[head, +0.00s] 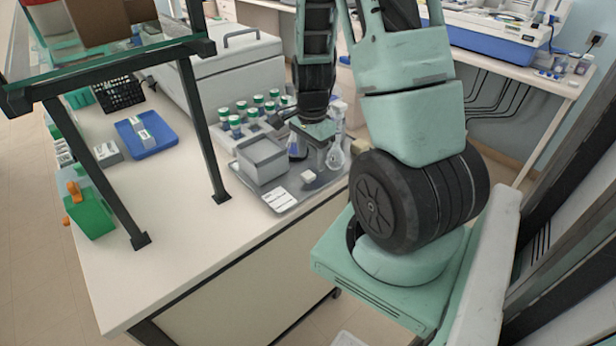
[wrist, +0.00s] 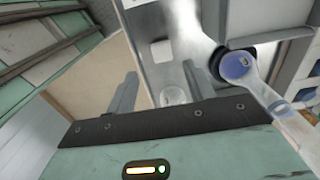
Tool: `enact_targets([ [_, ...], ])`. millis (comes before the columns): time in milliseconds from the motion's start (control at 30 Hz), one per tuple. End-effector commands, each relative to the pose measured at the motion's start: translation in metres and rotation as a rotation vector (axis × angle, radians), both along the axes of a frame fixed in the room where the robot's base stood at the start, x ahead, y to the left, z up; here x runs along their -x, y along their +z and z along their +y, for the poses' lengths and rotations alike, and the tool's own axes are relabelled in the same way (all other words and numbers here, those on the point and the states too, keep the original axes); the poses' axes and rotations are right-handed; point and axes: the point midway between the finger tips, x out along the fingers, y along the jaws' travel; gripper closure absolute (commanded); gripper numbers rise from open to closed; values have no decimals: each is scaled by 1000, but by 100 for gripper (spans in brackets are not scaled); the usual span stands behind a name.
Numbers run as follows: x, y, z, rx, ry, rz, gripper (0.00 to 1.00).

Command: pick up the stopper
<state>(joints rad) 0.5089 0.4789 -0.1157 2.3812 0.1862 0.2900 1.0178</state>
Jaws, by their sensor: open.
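A small round, clear glassy piece, which looks like the stopper (wrist: 173,96), lies on the grey tray (wrist: 188,20) in the wrist view, low between my fingers and nearer the right one. My gripper (wrist: 160,72) is open above the tray, its two fingers apart with nothing held. In the head view my gripper (head: 318,150) is over the right part of the tray (head: 290,205), beside a clear flask (head: 335,158). I cannot make out the stopper in the head view; the gripper may hide it.
A small white block (head: 308,176) and a grey box (head: 263,160) are on the tray. Several green-capped bottles (head: 235,125) stand behind. A dark-framed glass shelf (head: 120,60) is at left.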

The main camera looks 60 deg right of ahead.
Motion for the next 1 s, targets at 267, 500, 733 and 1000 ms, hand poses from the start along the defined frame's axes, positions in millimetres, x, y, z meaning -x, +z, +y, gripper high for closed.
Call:
enact_targets([
  [267, -3, -22, 4, -3, 1, 2, 47],
  [500, -6, -49, 5, -1, 1, 1, 47],
  [733, -6, -54, 5, 0, 1, -2, 47],
  [1000, -6, -54, 5, 0, 1, -1, 95],
])
